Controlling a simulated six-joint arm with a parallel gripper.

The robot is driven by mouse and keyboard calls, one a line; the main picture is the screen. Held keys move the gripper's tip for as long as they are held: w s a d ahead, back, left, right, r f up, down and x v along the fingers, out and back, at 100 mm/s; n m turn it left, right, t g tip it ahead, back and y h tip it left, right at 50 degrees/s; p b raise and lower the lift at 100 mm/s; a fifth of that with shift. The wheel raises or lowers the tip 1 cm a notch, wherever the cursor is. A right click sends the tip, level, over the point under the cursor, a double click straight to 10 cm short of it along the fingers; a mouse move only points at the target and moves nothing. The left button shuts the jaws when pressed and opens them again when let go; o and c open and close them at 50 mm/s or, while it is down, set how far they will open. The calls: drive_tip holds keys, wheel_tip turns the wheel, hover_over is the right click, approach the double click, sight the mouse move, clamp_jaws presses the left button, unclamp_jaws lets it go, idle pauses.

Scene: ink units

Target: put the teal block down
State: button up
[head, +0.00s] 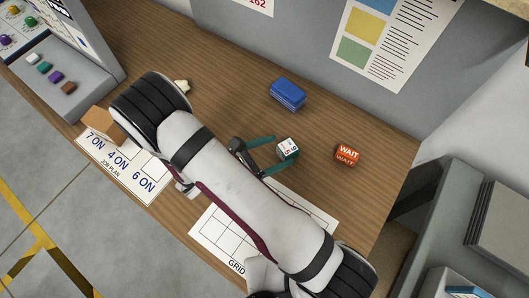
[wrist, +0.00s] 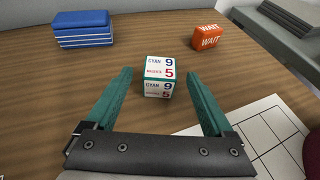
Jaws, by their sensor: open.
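The block (wrist: 159,77) is a small cube with white label faces reading "CYAN 9" and "MAGENTA 5" and thin teal edges. It appears to rest on the wooden table, and it also shows in the head view (head: 287,148). My gripper (wrist: 158,74) is open, with one teal finger on each side of the block. In the wrist view there are gaps between both fingers and the block. In the head view my gripper (head: 286,146) reaches from behind my arm, which hides part of the table.
A blue stack (head: 288,94) stands behind the block, and an orange "WAIT" block (head: 348,155) stands to its right. The white grid sheet (head: 209,228) lies partly under my arm. A job plan card (head: 117,165) and a brown block (head: 103,124) are at left.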

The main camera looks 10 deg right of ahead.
drive_tip(key=v, duration=0.4)
drive_tip(key=shift+a+r, duration=0.15)
drive_tip(key=shift+a, duration=0.15)
drive_tip(key=shift+s+r+m+g, duration=0.2)
drive_tip(key=shift+r+m+g, duration=0.1)
drive_tip(key=shift+r, duration=0.05)
drive_tip(key=s+d+r+m+g+y, duration=0.4)
drive_tip(key=s+d+r+m+g, duration=0.25)
drive_tip(key=r+m, duration=0.45)
drive_tip(key=s+a+r+m+y, duration=0.2)
drive_tip(key=s+m+y, duration=0.2)
drive_tip(key=m, duration=0.4)
drive_tip(key=s+a+r+m+t+y, duration=0.1)
drive_tip(key=s+a+r+m+y, duration=0.1)
drive_tip(key=s+m+y, duration=0.3)
drive_tip(key=r+m+y, duration=0.1)
drive_tip(key=m, duration=0.2)
drive_tip(key=shift+s+a+r+m, duration=0.2)
drive_tip(key=shift+a+r+m, duration=0.1)
drive_tip(key=shift+a, duration=0.05)
